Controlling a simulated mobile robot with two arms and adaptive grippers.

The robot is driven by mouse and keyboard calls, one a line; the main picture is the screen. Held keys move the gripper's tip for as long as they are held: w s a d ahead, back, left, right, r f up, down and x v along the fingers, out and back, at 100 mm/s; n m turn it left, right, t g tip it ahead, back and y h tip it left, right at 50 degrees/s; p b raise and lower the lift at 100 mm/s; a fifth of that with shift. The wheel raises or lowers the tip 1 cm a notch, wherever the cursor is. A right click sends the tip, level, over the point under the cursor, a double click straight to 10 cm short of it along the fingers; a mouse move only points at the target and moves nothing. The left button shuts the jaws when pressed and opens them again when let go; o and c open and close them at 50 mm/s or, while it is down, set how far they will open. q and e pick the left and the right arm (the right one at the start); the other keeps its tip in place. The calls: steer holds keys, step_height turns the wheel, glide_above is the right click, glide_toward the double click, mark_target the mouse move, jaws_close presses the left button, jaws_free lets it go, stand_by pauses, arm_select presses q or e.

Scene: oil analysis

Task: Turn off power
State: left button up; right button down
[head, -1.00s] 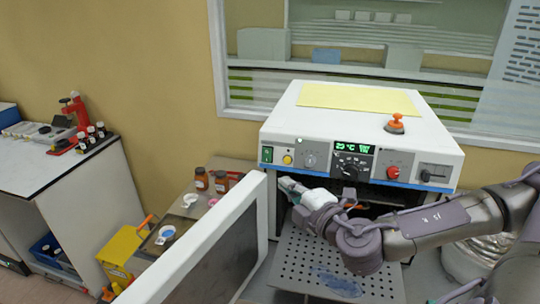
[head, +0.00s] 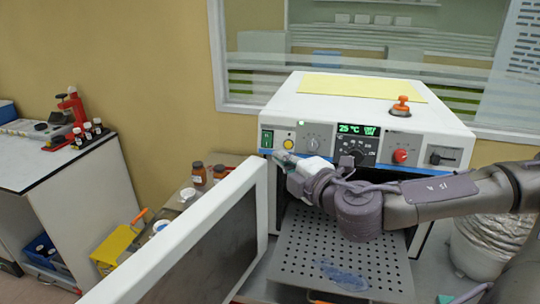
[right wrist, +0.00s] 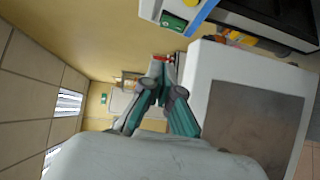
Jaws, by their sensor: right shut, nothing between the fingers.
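The white oven (head: 440,116) has a front control panel with a green power switch (head: 267,139) at its left end. Beside the switch is a yellow button (head: 289,144). The panel's display (head: 358,130) is lit green. My right gripper (head: 279,156) is shut and empty, its tips just below the switch and yellow button; contact cannot be told. In the right wrist view the closed fingers (right wrist: 162,62) point toward the panel, with the green switch (right wrist: 175,22) beyond them.
The oven door (head: 262,200) stands open at the left, close to my right gripper. A perforated shelf (head: 300,255) extends below the arm. An orange knob (head: 401,106) sits on the oven's top. Brown bottles (head: 198,175) stand behind the door.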

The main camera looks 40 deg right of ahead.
steer(key=p, duration=0.4)
glide_toward(264, 134)
steer(key=w+a, duration=0.3)
steer(key=w, duration=0.1)
steer(key=w+d, duration=0.1)
steer(key=w+d+f+p, duration=0.1)
steer(key=d, duration=0.1)
steer(key=shift+w+p, duration=0.25)
steer(key=shift+p, duration=0.05)
steer(key=shift+w+d+r, duration=0.15)
steer(key=shift+d, duration=0.05)
